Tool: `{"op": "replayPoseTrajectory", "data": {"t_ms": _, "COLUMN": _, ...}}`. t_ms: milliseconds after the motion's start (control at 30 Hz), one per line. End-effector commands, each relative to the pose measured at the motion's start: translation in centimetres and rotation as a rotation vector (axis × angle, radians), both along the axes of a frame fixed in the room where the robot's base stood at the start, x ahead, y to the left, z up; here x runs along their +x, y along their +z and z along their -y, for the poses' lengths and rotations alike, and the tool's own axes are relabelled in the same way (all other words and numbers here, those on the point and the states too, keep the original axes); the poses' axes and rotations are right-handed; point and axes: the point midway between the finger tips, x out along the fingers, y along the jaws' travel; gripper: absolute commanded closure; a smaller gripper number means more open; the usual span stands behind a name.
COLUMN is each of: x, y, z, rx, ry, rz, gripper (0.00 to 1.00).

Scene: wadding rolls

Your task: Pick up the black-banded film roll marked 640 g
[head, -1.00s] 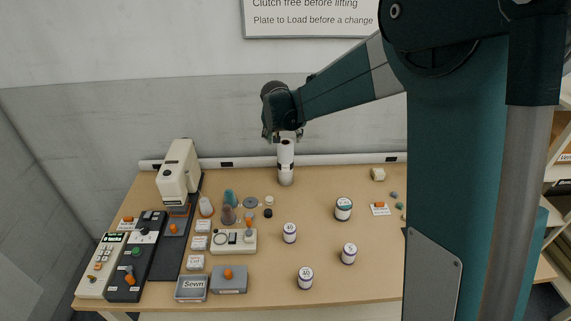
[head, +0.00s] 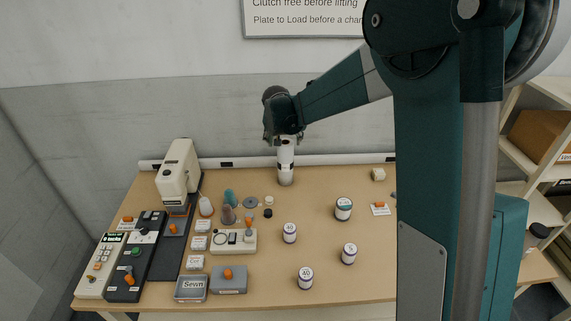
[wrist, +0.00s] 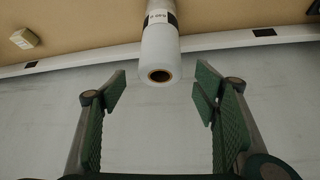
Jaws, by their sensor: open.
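A tall white film roll (head: 286,165) stands upright at the back of the table, near the wall strip. In the wrist view the roll (wrist: 160,50) has a dark band with a small label, too small to read, and a brown core hole in its near end. My gripper (wrist: 160,84) is open. Its fingers lie to the left and right of the roll's end with gaps on both sides, and I see no contact. In the head view my gripper (head: 285,137) is at the top of the roll, partly hidden by my wrist.
Several short white rolls with dark caps (head: 289,233) stand in front and to the right. A beige machine (head: 178,170), control panels and grey boxes (head: 229,280) fill the left. My arm hides the table's right side.

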Motion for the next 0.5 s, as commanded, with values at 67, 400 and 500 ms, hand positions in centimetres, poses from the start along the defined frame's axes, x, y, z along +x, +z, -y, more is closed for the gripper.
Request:
{"op": "replayPoseTrajectory", "data": {"t_ms": 67, "x": 0.2, "y": -0.4, "z": 0.1, "rx": 0.000, "ry": 0.000, "rz": 0.000, "gripper": 0.39}}
{"op": "replayPoseTrajectory", "data": {"t_ms": 400, "x": 2.0, "y": -3.2, "z": 0.4, "rx": 0.001, "ry": -0.001, "rz": 0.000, "gripper": 0.39}}
{"op": "replayPoseTrajectory", "data": {"t_ms": 500, "x": 2.4, "y": -3.8, "z": 0.5, "rx": 0.001, "ry": -0.001, "rz": 0.000, "gripper": 0.39}}
